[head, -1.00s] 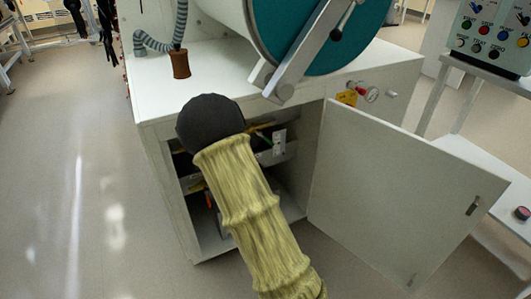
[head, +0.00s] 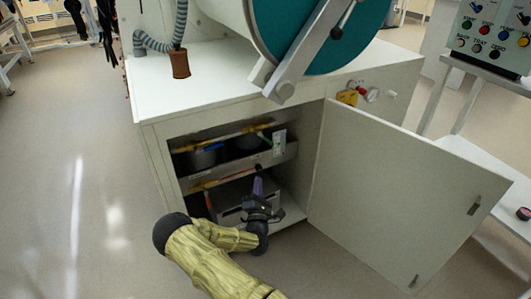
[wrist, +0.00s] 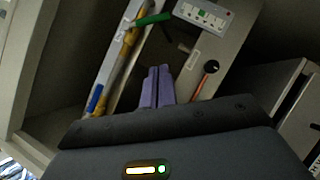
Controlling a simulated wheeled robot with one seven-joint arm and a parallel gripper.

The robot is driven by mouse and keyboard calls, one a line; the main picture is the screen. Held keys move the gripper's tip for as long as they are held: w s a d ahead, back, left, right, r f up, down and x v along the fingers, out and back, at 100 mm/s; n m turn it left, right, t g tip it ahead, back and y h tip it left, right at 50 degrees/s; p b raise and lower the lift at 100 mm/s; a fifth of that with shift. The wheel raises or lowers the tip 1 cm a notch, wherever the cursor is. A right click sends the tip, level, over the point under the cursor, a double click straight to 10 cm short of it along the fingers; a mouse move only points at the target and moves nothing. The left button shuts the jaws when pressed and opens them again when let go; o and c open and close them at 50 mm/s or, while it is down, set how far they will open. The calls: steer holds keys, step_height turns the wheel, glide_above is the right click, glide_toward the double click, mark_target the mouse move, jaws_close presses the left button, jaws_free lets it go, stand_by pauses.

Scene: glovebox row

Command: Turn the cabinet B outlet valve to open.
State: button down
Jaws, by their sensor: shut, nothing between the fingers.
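The open cabinet (head: 150,150) under the glovebox holds yellow pipework. In the head view a green handle (head: 264,137) sits at the right of the upper yellow pipe (head: 232,133), and a blue handle (head: 212,147) hangs further left. In the wrist view the yellow pipe (wrist: 129,42) carries the green handle (wrist: 152,20), lying across it, and the blue handle (wrist: 96,98), lying roughly along it. I cannot read which is the outlet valve. My gripper (head: 258,183), with purple fingers close together, is empty at the lower cabinet opening; its fingers (wrist: 158,75) point inward, apart from both handles.
The cabinet door (head: 400,185) stands open on the right. A white power strip (wrist: 203,15) is beside the green handle. A lower shelf and pale box (head: 235,192) limit room inside. Floor at left is clear.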

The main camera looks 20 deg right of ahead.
mark_target(266, 139)
steer(key=shift+w+d, duration=0.1)
steer(key=shift+w, duration=0.05)
steer(key=s+d+r+b+x, duration=0.1)
steer(key=b+x, duration=0.3)
steer(key=x, duration=0.8)
steer(key=shift+d+r, duration=0.4)
steer(key=shift+d, duration=0.2)
steer(key=shift+w, duration=0.1)
